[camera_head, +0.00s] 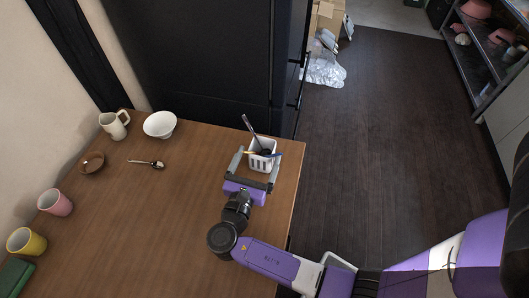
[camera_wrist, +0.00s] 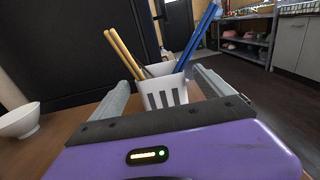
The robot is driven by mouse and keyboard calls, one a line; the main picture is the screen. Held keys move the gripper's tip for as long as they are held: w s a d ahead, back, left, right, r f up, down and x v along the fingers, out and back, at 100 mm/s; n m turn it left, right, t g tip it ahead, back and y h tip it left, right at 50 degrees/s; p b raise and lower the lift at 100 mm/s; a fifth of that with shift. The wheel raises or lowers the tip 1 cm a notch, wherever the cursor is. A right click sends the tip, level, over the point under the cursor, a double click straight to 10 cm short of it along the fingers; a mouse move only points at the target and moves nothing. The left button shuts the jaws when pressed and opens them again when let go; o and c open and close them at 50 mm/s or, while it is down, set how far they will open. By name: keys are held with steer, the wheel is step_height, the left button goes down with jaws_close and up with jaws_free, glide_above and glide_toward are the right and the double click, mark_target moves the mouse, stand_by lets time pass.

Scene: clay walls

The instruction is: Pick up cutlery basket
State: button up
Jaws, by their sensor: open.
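The cutlery basket (camera_head: 262,162) is a white slotted holder standing upright near the far right corner of the wooden table. Several utensils stick out of it, with yellow and blue handles. It also shows in the wrist view (camera_wrist: 166,93), straight ahead of my gripper. My gripper (camera_head: 255,160) is open, with one finger on the left side of the basket and one on the right. In the wrist view the two fingers (camera_wrist: 160,90) flank the basket. I cannot tell whether either finger touches it. The basket's lower part is hidden in the wrist view by my gripper body.
A white bowl (camera_head: 160,125), a mug (camera_head: 115,126), a small brown dish (camera_head: 92,163) and a spoon (camera_head: 147,163) lie to the left. Pink (camera_head: 56,203) and yellow (camera_head: 27,242) cups stand at the left edge. A black cabinet (camera_head: 200,55) rises behind the table (camera_head: 170,220).

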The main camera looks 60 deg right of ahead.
mark_target(265, 140)
steer(key=x, duration=0.7)
steer(key=shift+p, duration=0.35)
steer(key=c, duration=1.5)
